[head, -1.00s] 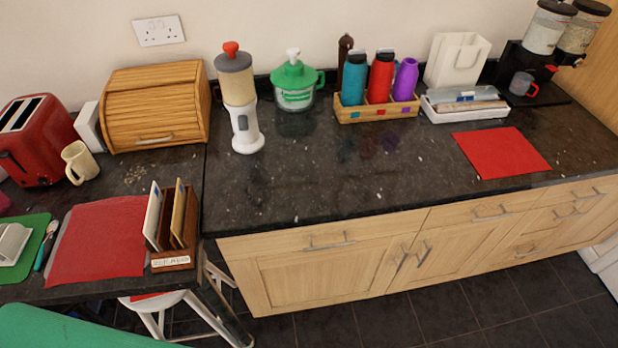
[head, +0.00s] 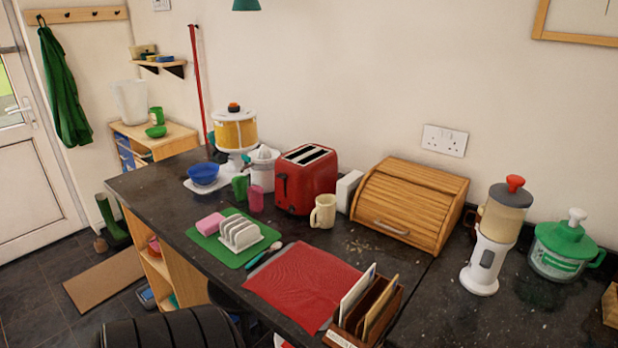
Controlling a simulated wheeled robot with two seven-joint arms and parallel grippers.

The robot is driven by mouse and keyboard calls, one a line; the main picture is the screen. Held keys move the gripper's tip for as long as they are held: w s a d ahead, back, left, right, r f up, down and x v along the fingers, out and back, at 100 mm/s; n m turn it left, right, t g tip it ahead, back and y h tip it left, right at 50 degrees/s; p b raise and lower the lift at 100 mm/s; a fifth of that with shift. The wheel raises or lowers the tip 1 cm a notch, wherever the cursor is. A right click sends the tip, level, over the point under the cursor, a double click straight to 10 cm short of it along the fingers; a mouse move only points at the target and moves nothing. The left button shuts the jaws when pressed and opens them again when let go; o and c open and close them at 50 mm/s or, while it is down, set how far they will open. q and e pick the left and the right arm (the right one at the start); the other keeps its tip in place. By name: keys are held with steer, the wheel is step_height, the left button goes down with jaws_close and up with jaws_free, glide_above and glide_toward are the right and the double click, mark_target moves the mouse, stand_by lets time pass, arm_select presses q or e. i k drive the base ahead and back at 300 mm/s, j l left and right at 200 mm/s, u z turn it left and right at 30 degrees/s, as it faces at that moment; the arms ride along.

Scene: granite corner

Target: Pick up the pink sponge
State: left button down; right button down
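The pink sponge (head: 210,223) lies on the left part of a green mat (head: 233,238) on the dark counter. A white toast rack (head: 241,234) stands on the same mat, just right of the sponge. Neither of my grippers shows in the head view, so I cannot see whether they are open or shut.
A blue bowl (head: 204,174), a green cup (head: 240,187) and a pink cup (head: 256,199) stand behind the mat. A red toaster (head: 306,182) and a cream mug (head: 323,211) are to the right. A red mat (head: 303,284) lies in front. Counter left of the sponge is clear.

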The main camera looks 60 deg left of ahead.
mark_target(207, 226)
steer(key=u, duration=2.45)
